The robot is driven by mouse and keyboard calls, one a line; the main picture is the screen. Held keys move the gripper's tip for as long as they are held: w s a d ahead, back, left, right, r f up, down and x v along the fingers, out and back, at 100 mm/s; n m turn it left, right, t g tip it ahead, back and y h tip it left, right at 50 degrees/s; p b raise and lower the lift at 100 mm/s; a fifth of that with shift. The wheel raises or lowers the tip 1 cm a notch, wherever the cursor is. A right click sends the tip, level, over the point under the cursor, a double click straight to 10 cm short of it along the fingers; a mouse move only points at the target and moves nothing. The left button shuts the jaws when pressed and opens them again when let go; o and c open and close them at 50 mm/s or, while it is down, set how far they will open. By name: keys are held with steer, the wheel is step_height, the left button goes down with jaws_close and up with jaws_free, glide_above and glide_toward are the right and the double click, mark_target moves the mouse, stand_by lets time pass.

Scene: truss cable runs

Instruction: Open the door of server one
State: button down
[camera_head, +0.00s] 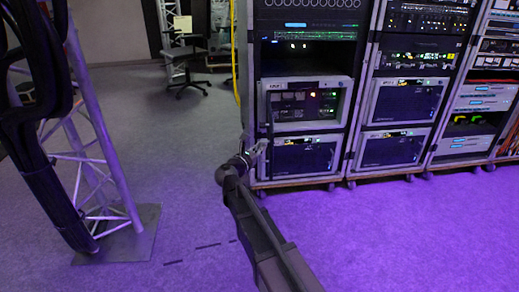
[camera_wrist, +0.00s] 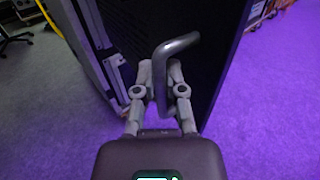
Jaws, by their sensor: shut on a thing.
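A dark perforated panel with a grey bent handle (camera_wrist: 163,75) fills the upper middle of the wrist view; it appears to be the server door (camera_wrist: 215,45). My gripper (camera_wrist: 160,88) is shut on the lower part of the handle, one finger on each side. In the head view my gripper (camera_head: 256,150) is low at the left front edge of the leftmost rack (camera_head: 300,85). The door cannot be made out clearly there, and its opening angle cannot be told. A grey upright frame (camera_wrist: 92,50) runs along the panel's left in the wrist view.
More racks (camera_head: 410,90) on wooden bases stand to the right. A truss tower (camera_head: 95,150) with black cables stands at the left on a floor plate (camera_head: 120,238). An office chair (camera_head: 185,65) is at the back. The purple floor between is clear.

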steer(key=shift+w, duration=0.1)
steer(key=c, duration=0.7)
jaws_free()
steer(key=shift+d, duration=0.1)
steer(key=v, duration=1.2)
